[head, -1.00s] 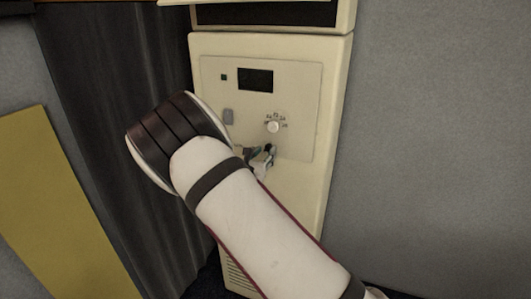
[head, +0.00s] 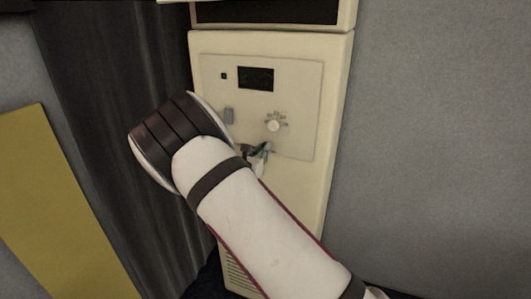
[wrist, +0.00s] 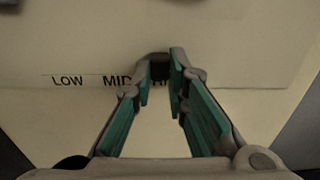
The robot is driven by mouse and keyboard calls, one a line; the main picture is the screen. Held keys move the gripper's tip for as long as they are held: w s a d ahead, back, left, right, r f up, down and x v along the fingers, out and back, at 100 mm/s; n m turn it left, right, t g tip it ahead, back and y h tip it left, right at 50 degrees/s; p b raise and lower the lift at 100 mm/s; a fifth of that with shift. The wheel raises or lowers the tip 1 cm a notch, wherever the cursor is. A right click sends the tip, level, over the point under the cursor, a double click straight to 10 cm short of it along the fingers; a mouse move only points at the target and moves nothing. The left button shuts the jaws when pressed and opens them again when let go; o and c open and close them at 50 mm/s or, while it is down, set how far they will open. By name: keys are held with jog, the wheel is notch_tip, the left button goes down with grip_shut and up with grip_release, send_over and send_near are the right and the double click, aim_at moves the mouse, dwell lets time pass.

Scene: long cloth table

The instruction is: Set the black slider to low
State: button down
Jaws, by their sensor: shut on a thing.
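The black slider (wrist: 160,71) shows in the wrist view as a dark knob between my fingertips, right of the printed MID and at the partly covered HI label. The LOW label (wrist: 67,81) is clear at the left. My gripper (wrist: 161,80), with teal finger pads, is shut on the slider, one finger on each side. The slider is mostly hidden there by the fingers.
The panel is on a cream cabinet (head: 325,185). A dark curtain (head: 110,120) hangs close at the left; a grey wall (head: 440,130) is at the right.

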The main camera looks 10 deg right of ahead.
jog(key=w+a+b, duration=0.5)
jog(key=w+a, duration=0.1)
jog(key=a, duration=0.3)
jog(key=shift+w, duration=0.25)
jog(key=c, duration=1.6)
grip_release()
jog(key=shift+a, duration=0.1)
jog(key=shift+o, duration=0.2)
jog(key=v, duration=1.2)
